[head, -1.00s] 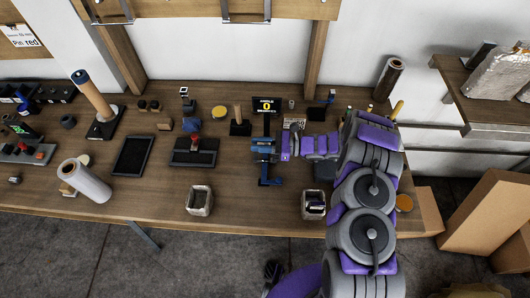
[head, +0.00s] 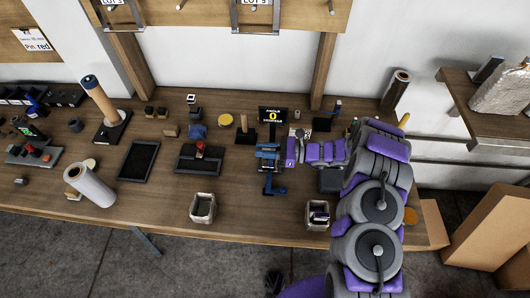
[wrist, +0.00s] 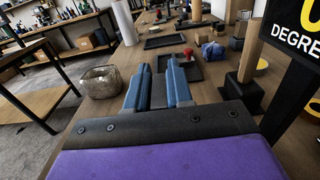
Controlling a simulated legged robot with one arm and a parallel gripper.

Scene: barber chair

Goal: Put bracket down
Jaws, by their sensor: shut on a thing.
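My gripper (head: 268,155) reaches in from the right, its purple wrist level, just in front of the black angle display (head: 273,115), which reads 0 degrees. In the wrist view its two blue fingers (wrist: 159,88) stand a little apart. A dark grey piece, seemingly the bracket (wrist: 158,95), shows between them. Most of the bracket is hidden by the fingers, and I cannot tell whether it touches anything else. A blue angled part (head: 273,186) lies below the fingers on the wooden bench (head: 250,215). The display also shows at the right of the wrist view (wrist: 300,60).
A tray with a red knob (head: 199,155), a black flat tray (head: 138,160) and a white roll (head: 87,183) are to the left. Two small bins stand at the front edge, one left (head: 203,208) and one right (head: 317,214). Bench between them is mostly clear.

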